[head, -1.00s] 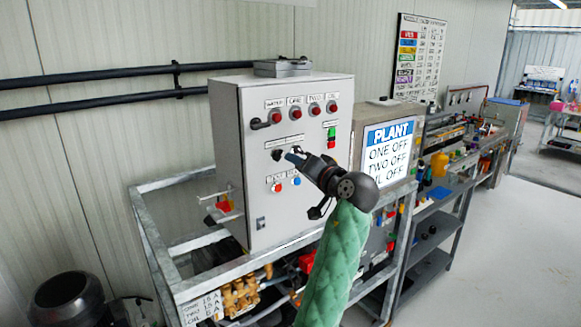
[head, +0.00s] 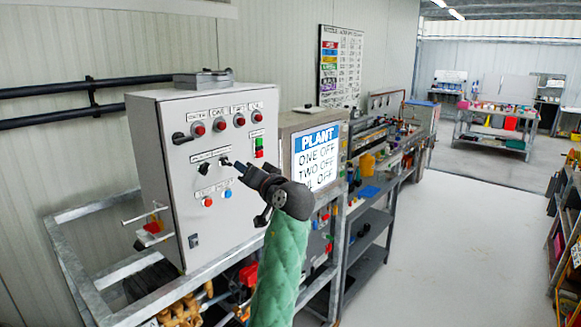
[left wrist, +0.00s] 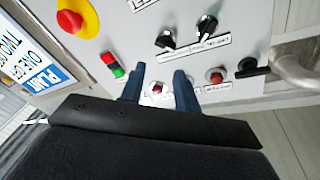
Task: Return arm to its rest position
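My left arm, in a green sleeve, rises from the bottom of the head view. My left gripper (head: 232,165) is in front of the grey control cabinet (head: 165,200), near the black selector knobs and right of the blue button. In the left wrist view its two blue fingers (left wrist: 159,88) are spread apart with nothing held between them. A red lamp or button (left wrist: 157,88) on the panel shows between them. Whether the fingertips touch the panel I cannot tell. My right gripper is not in view.
A PLANT screen (head: 318,155) reads ONE OFF and TWO OFF; its last line is partly covered. A metal frame (head: 75,260) surrounds the cabinet base. Shelving with loose parts (head: 375,215) stands beyond. Clear floor (head: 440,230) lies right. A red-on-yellow stop button (left wrist: 75,18) shows in the wrist view.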

